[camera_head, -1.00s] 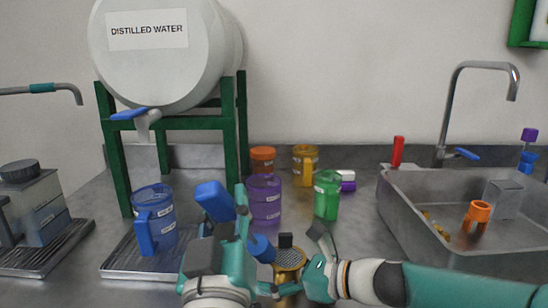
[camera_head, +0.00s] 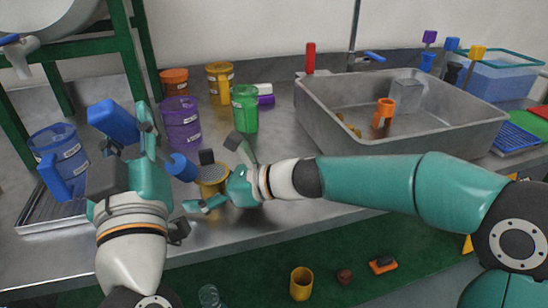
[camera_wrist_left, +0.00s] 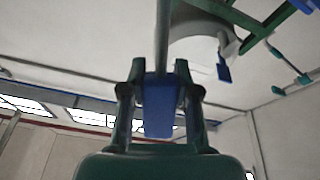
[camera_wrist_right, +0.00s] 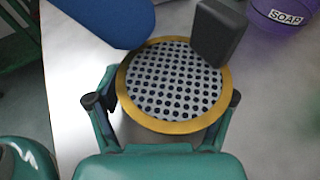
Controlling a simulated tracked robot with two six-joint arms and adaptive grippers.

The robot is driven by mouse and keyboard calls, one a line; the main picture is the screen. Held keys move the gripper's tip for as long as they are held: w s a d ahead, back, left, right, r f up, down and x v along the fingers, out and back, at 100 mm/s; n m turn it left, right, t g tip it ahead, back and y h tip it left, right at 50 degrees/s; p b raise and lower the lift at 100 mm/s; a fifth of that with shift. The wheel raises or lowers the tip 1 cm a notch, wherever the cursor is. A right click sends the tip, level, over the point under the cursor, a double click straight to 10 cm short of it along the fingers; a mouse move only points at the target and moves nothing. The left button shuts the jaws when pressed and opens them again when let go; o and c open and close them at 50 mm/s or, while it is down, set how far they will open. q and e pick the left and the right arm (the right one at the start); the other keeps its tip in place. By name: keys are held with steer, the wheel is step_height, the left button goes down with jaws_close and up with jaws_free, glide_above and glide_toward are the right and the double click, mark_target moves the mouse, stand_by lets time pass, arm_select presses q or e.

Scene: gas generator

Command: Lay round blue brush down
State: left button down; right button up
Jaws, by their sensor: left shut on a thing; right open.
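The round blue brush (camera_head: 182,167) is held by my left gripper (camera_head: 148,138), above the counter's front edge. Its blue block end (camera_head: 115,122) sticks out to the left of the fingers. The left wrist view shows a blue part (camera_wrist_left: 160,106) between the shut fingers and a grey rod (camera_wrist_left: 162,42). My right gripper (camera_head: 213,173) is open around a yellow-rimmed vessel (camera_head: 211,186) with a perforated round top (camera_wrist_right: 172,82). The right wrist view shows a rounded blue part (camera_wrist_right: 112,18) above it. Whether the brush touches the vessel is unclear.
A blue mug (camera_head: 62,158) stands on a drip tray at left. Purple (camera_head: 181,124), green (camera_head: 245,110), yellow (camera_head: 220,84) and orange (camera_head: 174,82) containers stand behind. A sink (camera_head: 440,135) is at right.

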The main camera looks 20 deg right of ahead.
arm_select(q)
steer(key=shift+d, duration=0.15)
steer(key=shift+a+r, duration=0.4)
steer(key=shift+a, duration=0.05)
steer(key=r, duration=0.7)
steer(key=shift+d+r, duration=0.1)
steer(key=shift+d, duration=0.1)
steer(key=shift+r, duration=0.3)
arm_select(e)
steer(key=shift+s+d+r, duration=0.1)
steer(key=shift+d+r, duration=0.05)
steer(key=shift+d, duration=0.05)
arm_select(q)
steer(key=shift+r, duration=0.15)
arm_select(e)
steer(key=shift+s+d+r, duration=0.1)
steer(key=shift+s+d, duration=0.15)
steer(key=shift+d, duration=0.15)
